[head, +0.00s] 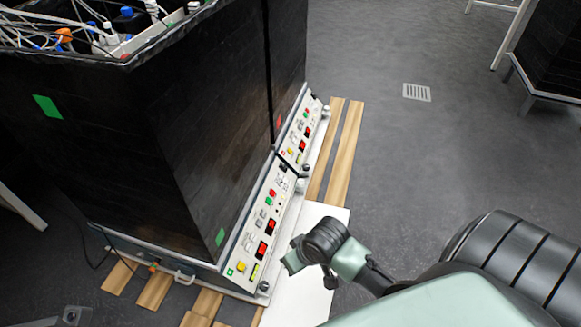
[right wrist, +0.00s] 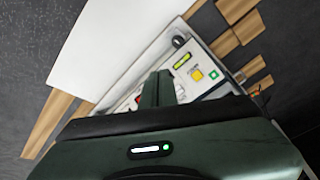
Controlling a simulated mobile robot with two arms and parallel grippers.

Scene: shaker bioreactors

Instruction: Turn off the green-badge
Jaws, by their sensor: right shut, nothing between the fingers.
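The green-badge shaker is the near black cabinet (head: 110,150), with green squares on its dark sides. Its sloped white control panel (head: 250,240) carries a green badge (head: 230,271), a yellow button (head: 241,266), red displays, and red and green buttons farther up. My right gripper (head: 290,264) is shut and empty, just right of the panel's lower part. Its fingers (right wrist: 157,88) hide part of the panel; contact cannot be told. My left gripper is not in view.
A second black shaker with a red badge (head: 283,152) adjoins at the back. A white board (head: 300,280) and wooden slats (head: 345,155) lie on the floor along the panels. Cables and bottles fill the near cabinet's open top. Open grey floor lies to the right.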

